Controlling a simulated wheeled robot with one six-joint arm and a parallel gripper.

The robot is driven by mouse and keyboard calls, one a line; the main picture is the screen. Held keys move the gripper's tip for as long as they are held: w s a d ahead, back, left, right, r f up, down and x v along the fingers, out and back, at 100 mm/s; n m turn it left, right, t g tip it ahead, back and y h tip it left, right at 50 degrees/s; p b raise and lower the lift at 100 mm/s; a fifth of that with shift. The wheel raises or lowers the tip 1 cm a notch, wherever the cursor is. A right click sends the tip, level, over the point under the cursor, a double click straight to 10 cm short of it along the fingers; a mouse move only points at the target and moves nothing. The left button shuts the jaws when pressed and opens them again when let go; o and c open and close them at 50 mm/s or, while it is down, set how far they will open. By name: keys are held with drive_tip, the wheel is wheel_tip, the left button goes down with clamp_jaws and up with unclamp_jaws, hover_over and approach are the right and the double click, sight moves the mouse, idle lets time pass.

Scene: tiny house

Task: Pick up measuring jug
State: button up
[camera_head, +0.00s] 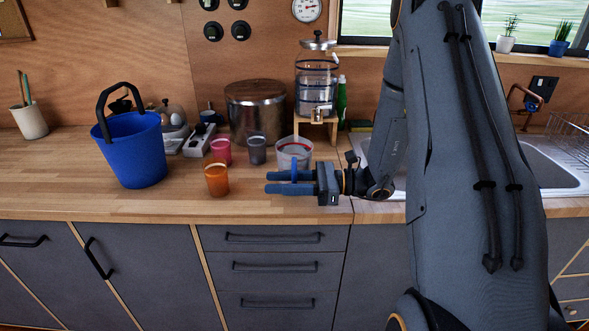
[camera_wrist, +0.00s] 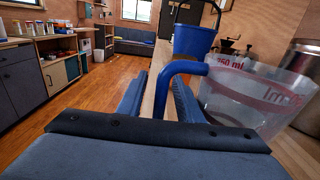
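The measuring jug (camera_head: 294,152) is a clear cup with red markings and a blue handle on the counter. In the wrist view the jug (camera_wrist: 243,100) fills the right side. Its blue handle (camera_wrist: 176,68) reaches left and bends down between my fingers. My gripper (camera_head: 268,182) points left, level, just in front of the jug near the counter's front edge. In the wrist view my gripper (camera_wrist: 158,92) has its two blue fingers apart, one on each side of the handle. I see no clear contact; the handle's lower end is hidden.
An orange cup (camera_head: 217,180) stands left of my fingertips. A pink cup (camera_head: 221,151) and a grey cup (camera_head: 257,150) stand behind it. A blue bucket (camera_head: 135,150) is further left. A large metal pot (camera_head: 256,110) and a glass dispenser (camera_head: 316,85) stand behind. The sink (camera_head: 550,170) is right.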

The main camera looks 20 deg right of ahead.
clamp_jaws()
idle(1.4)
